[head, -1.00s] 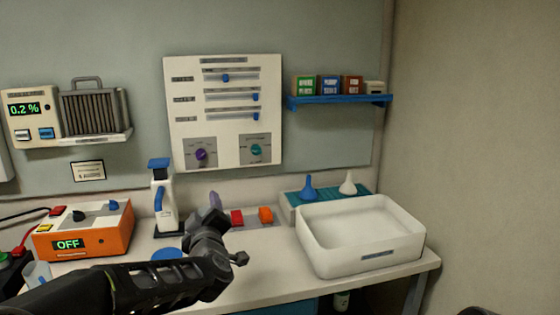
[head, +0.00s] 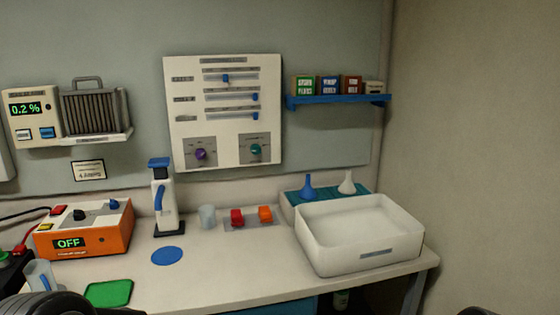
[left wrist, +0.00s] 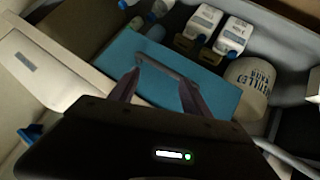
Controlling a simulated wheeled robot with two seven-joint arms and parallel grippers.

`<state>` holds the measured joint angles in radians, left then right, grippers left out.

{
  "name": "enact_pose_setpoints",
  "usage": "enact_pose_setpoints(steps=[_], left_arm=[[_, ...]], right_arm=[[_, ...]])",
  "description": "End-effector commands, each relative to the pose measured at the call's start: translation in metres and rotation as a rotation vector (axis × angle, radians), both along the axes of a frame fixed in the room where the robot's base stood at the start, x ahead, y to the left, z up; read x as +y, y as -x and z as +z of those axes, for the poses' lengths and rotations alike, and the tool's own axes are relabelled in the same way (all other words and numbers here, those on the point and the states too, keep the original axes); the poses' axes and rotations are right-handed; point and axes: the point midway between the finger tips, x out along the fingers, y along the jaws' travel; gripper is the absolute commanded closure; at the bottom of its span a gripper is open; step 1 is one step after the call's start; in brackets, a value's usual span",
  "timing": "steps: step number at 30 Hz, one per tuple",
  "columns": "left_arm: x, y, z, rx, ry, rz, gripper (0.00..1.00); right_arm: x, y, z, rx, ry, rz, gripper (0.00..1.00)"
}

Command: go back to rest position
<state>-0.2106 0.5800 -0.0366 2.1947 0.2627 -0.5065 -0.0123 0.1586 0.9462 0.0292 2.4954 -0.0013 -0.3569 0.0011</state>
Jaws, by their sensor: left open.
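In the left wrist view my left gripper (left wrist: 160,84) is open, with its two dark fingers apart and nothing between them. In the head view only a dark piece of my left arm shows at the bottom left edge, and the left gripper is out of that picture. My right gripper is in neither view.
The bench holds an orange power unit (head: 105,232), a white dispenser (head: 164,205), a clear cup (head: 207,217), red and orange switches (head: 237,216), and a white basin (head: 360,262). White bottles (left wrist: 232,38) and a round white container (left wrist: 250,78) stand beside the blue box.

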Motion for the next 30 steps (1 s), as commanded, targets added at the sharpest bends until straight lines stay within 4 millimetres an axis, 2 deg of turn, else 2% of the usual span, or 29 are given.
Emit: enact_pose_setpoints(steps=[1,3,5,6,9,12,15,19,30], left_arm=[[-0.001,0.027,-0.036,0.085,-0.017,-0.039,0.44],[-0.002,0.068,-0.078,0.196,-0.034,-0.097,0.44],[-0.002,0.106,-0.11,0.294,-0.042,-0.142,0.44],[-0.002,0.133,-0.13,0.357,-0.044,-0.172,0.44],[-0.002,0.2,-0.169,0.51,-0.037,-0.236,0.44],[-0.001,0.258,-0.194,0.636,-0.016,-0.274,0.44],[0.0,0.297,-0.208,0.721,0.012,-0.279,0.44],[0.005,0.316,-0.219,0.778,0.042,-0.246,0.44],[0.008,0.314,-0.22,0.776,0.043,-0.237,0.44]], right_arm=[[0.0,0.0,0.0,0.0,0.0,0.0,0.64],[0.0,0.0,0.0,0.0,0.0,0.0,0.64],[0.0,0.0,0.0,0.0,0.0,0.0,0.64],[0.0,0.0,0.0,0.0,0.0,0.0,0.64],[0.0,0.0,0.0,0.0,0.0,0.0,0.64],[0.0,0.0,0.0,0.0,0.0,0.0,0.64],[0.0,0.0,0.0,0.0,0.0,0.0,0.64],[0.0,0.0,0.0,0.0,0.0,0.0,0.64],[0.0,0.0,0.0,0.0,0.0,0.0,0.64]])
